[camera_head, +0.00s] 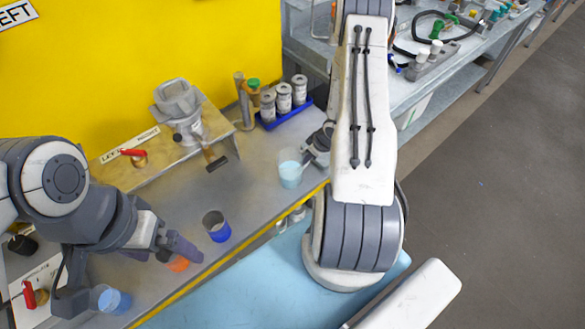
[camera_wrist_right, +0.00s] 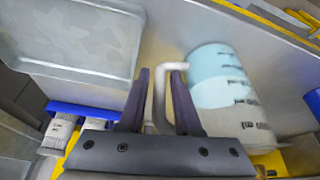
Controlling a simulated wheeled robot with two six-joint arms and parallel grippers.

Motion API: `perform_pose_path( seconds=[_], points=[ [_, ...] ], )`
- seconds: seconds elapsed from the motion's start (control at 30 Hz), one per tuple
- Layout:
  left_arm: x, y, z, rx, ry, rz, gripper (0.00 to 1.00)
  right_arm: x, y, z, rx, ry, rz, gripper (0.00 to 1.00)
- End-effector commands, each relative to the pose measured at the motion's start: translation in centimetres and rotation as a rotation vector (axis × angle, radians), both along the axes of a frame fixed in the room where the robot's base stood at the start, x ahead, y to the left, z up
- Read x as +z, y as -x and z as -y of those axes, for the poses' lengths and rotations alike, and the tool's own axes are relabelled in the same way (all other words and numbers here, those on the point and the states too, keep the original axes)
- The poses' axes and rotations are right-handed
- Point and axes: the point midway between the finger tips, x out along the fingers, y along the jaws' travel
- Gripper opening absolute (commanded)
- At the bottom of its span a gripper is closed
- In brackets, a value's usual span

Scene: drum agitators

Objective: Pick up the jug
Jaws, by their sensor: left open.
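The jug (camera_head: 291,170) is a clear, marked beaker with pale blue liquid, standing on the grey bench near its front edge. In the right wrist view the jug (camera_wrist_right: 228,88) is to the right of the fingers, and its white bent handle (camera_wrist_right: 161,95) passes between them. My right gripper (camera_wrist_right: 162,85) is open around the handle, with gaps visible beside it. In the head view its arm hides part of it. My left gripper (camera_head: 172,250) is open, low over the bench at the left, beside an orange cup (camera_head: 179,263) and away from the jug.
A dark blue cup (camera_head: 216,226) and a light blue cup (camera_head: 114,300) stand on the bench. Grey jars (camera_head: 283,98) sit in a blue tray (camera_head: 288,117) behind the jug. A grey stirring device (camera_head: 180,103) stands on a wooden board. The bench edge is yellow.

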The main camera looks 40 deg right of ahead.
Motion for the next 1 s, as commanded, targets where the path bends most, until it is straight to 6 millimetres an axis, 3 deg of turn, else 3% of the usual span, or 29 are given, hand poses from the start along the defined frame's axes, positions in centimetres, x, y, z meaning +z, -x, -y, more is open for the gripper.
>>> perform_pose_path(
  seconds=[0.2,0.3,1.0],
  points=[
    [0.0,0.0,0.0,0.0,0.0,0.0,1.0,-0.06,-0.05,0.01,0.0,0.001,0.001,0.32],
    [0.0,0.0,0.0,0.0,0.0,0.0,1.0,-0.05,-0.04,0.01,0.0,0.001,0.001,0.0],
    [0.0,0.0,0.0,0.0,0.0,0.0,1.0,-0.02,-0.03,0.03,0.0,0.001,0.001,0.0]
  ],
)
